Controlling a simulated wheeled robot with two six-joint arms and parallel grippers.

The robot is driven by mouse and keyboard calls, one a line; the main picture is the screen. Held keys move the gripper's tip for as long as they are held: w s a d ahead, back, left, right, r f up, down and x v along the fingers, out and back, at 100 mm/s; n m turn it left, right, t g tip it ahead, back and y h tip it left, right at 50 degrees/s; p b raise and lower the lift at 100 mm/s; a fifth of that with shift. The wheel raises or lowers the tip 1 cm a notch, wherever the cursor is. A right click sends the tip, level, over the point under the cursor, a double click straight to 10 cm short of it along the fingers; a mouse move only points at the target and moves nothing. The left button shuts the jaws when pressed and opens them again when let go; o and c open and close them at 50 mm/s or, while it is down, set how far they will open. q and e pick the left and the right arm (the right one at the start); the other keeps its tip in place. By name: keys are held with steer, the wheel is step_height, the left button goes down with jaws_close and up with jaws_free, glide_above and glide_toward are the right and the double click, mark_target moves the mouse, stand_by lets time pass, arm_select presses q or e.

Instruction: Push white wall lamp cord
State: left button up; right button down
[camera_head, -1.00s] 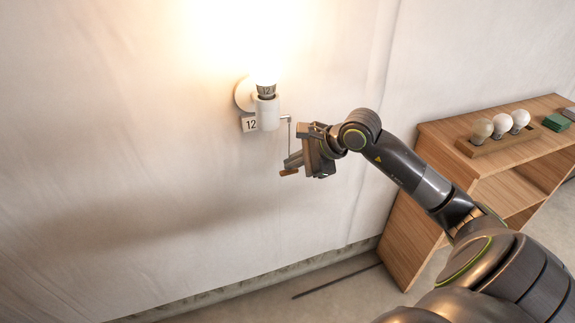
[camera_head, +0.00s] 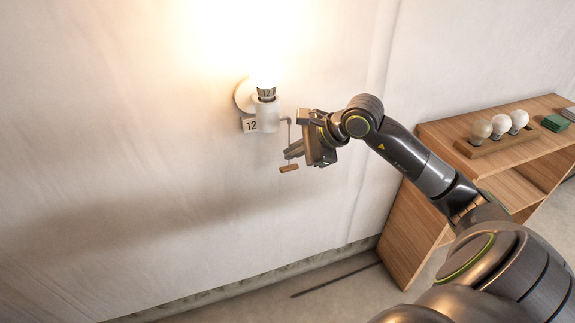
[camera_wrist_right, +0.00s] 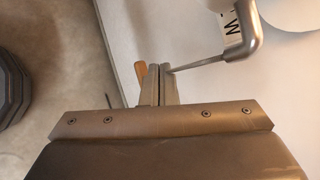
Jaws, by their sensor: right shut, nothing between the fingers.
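The white wall lamp (camera_head: 267,117) is on the wall and its bulb glows brightly. Its thin cord (camera_head: 289,130) hangs from a short arm on the lamp's right side, with a wooden pull (camera_head: 289,168) at the bottom. My right gripper (camera_head: 288,154) is shut and empty, at the cord just above the pull. In the right wrist view the closed fingertips (camera_wrist_right: 159,70) are beside the cord (camera_wrist_right: 197,64), and the pull (camera_wrist_right: 140,72) shows just left of them. Whether they touch the cord I cannot tell. My left gripper is not in view.
A tag marked 12 (camera_head: 250,125) is beside the lamp. A wooden shelf unit (camera_head: 405,235) stands at right, with several bulbs in a holder (camera_head: 500,144) and a green box (camera_head: 555,122) on top. The wall left of the lamp is clear.

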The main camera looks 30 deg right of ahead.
step_height(320, 180, up, 6)
steer(key=shift+f+p, duration=0.2)
steer(key=shift+p, duration=0.7)
